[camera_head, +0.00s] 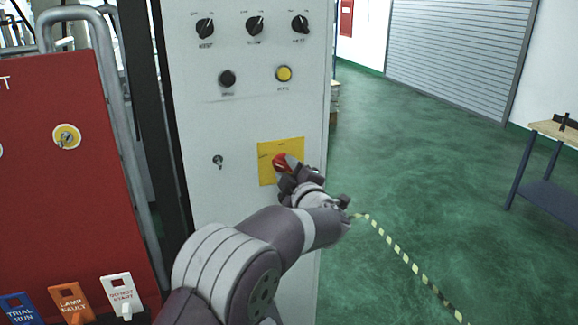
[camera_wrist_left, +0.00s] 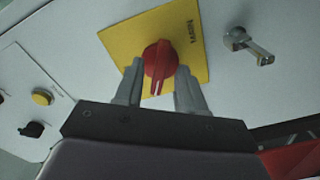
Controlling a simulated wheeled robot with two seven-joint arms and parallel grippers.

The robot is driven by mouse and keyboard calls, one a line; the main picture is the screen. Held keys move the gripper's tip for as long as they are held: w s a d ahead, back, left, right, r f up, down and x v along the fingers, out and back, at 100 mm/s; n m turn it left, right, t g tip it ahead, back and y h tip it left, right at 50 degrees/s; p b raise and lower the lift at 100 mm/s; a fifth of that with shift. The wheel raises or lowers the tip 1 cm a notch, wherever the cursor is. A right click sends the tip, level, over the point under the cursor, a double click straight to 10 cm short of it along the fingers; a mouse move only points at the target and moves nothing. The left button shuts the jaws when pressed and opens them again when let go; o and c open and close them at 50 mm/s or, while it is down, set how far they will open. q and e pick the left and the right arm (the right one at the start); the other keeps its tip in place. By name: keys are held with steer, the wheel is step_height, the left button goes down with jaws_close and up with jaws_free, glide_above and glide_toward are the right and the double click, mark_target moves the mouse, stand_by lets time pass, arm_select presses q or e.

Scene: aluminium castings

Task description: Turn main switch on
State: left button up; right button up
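The main switch is a red rotary knob (camera_head: 281,162) on a yellow plate (camera_head: 267,176) low on the grey cabinet front. My left gripper (camera_head: 289,172) is at the knob, and its arm and wrist cover part of the plate. In the left wrist view, the red knob (camera_wrist_left: 160,60) sits between the two grey fingers of the left gripper (camera_wrist_left: 158,88). The fingers are apart, one on each side of the knob, with the left finger very near it and a gap at the right. The knob's white mark points toward the gripper. My right gripper is not in view.
The cabinet (camera_head: 245,120) also carries black rotary selectors (camera_head: 254,26), a black button (camera_head: 227,78), a yellow button (camera_head: 284,73) and a key lock (camera_head: 217,161). A red panel (camera_head: 60,210) with hanging tags stands left. Green floor (camera_head: 430,160) is open to the right, before a workbench (camera_head: 555,135).

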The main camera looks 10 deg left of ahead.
arm_select(q)
jaws_close()
steer(key=shift+r+m+p, duration=0.2)
steer(key=shift+m+p, duration=0.95)
steer(key=shift+m, duration=0.05)
steer(key=m+p, duration=0.2)
steer(key=m, duration=0.1)
steer(key=shift+m+p, duration=0.3)
steer(key=shift+p, duration=0.1)
steer(key=m+p, duration=0.3)
steer(key=m, duration=0.1)
steer(key=shift+m+p, duration=0.55)
steer(key=shift+m, duration=0.35)
steer(key=shift+f, duration=0.1)
